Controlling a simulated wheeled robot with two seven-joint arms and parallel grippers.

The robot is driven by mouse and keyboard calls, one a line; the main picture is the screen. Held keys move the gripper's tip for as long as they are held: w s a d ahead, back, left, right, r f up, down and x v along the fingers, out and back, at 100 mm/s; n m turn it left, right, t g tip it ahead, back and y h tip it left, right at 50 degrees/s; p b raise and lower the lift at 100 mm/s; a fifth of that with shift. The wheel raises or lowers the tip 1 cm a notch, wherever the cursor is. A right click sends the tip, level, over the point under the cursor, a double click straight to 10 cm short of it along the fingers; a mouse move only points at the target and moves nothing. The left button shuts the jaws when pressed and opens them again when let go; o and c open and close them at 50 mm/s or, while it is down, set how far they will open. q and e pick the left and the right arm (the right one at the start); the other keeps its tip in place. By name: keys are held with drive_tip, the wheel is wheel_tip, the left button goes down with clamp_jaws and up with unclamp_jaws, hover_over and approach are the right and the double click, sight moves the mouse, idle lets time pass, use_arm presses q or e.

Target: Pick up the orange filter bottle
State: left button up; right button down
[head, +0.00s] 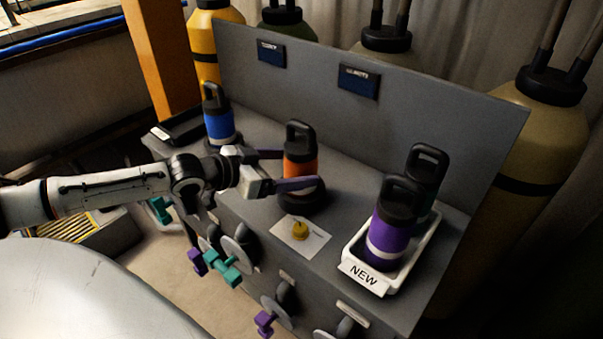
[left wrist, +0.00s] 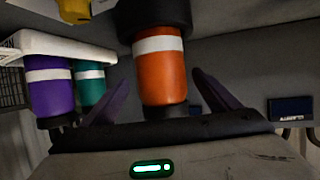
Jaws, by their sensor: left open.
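The orange filter bottle (head: 300,165) has a black lid with a loop handle and stands upright in a dark round base (head: 303,196) on the grey bench. My left gripper (head: 290,169) is open, with its fingers reaching toward the bottle, one on its far side and one on its near side. In the left wrist view the orange bottle (left wrist: 161,77), with its white band, shows between the two open fingers (left wrist: 161,97); I cannot tell whether they touch it. My right gripper is not in view.
A white tray labelled NEW (head: 428,248) holds a purple bottle (head: 389,236) and a green bottle (head: 425,178). A blue bottle (head: 219,124) stands at the left. A yellow knob (head: 299,230) sits on a white card in front. A grey back panel (head: 420,110) rises behind.

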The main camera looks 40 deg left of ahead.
use_arm(q)
drive_tip(key=shift+w+d+f, duration=0.2)
drive_tip(key=shift+w+d, duration=0.05)
drive_tip(key=shift+w, duration=0.4)
drive_tip(key=x, duration=0.5)
drive_tip(key=shift+w+r, duration=0.25)
drive_tip(key=c, duration=1.5)
drive_tip(key=shift+r, duration=0.2)
drive_tip(key=shift+c, duration=0.4)
